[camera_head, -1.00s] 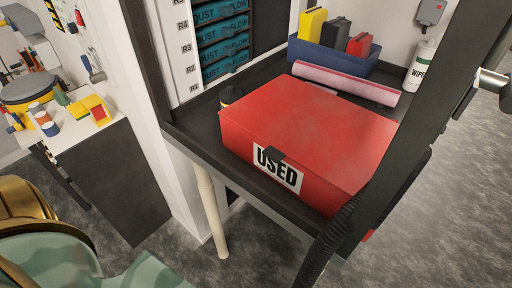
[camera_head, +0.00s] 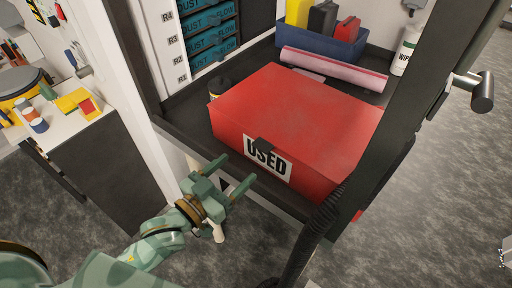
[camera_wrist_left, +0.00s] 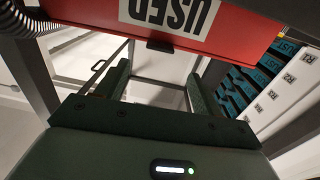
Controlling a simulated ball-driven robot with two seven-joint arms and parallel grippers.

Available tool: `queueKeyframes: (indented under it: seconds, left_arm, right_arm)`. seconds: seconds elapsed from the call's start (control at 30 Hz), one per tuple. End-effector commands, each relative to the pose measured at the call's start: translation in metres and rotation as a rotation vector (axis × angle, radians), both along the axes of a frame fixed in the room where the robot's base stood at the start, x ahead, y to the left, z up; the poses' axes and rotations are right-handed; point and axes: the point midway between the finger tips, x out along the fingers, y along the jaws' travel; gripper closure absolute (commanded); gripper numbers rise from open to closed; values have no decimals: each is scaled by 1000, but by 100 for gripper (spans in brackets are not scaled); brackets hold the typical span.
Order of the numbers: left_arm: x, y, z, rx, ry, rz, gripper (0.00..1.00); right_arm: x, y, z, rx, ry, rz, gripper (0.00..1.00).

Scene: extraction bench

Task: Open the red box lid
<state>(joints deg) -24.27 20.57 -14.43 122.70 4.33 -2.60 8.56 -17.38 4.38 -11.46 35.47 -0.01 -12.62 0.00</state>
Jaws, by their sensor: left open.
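The red box (camera_head: 296,120) sits on the dark shelf with its lid shut. A white label reading USED (camera_head: 267,160) is on its front face, and a small dark latch tab (camera_head: 263,145) shows at the lid's front edge. My left gripper (camera_head: 236,172) is open and empty, in front of the box and a little below its front edge, apart from it. In the left wrist view the red box (camera_wrist_left: 250,32) is upside down at the top, beyond the two spread fingers (camera_wrist_left: 157,82), with the dark tab (camera_wrist_left: 160,46) between them. My right gripper is not in view.
A dark post (camera_head: 405,110) stands at the right front of the shelf (camera_head: 180,120). Behind the box lie a pink-white roll (camera_head: 333,69) and a blue bin (camera_head: 335,45) of bottles. A wipes container (camera_head: 406,50) stands at the back right. Open floor lies below.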

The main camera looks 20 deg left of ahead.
Motion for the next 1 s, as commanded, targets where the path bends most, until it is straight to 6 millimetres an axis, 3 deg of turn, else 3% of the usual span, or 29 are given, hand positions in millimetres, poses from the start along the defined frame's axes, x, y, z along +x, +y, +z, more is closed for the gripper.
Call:
queueKeyframes:
  seconds: [0.1,0.33,0.5,0.77,0.8,1.0]
  left_arm:
    - [29,-12,2,-3,-4,1,33]
    - [68,-28,0,0,0,0,33]
    - [80,-33,0,0,1,0,33]
    - [82,-34,0,1,2,0,33]
    - [82,-34,0,1,2,0,36]
    - [82,-34,0,1,2,0,91]
  right_arm:
    - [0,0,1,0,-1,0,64]
    - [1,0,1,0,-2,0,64]
    - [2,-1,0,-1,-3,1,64]
    - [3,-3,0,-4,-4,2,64]
    - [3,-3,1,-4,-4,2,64]
    - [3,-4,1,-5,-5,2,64]
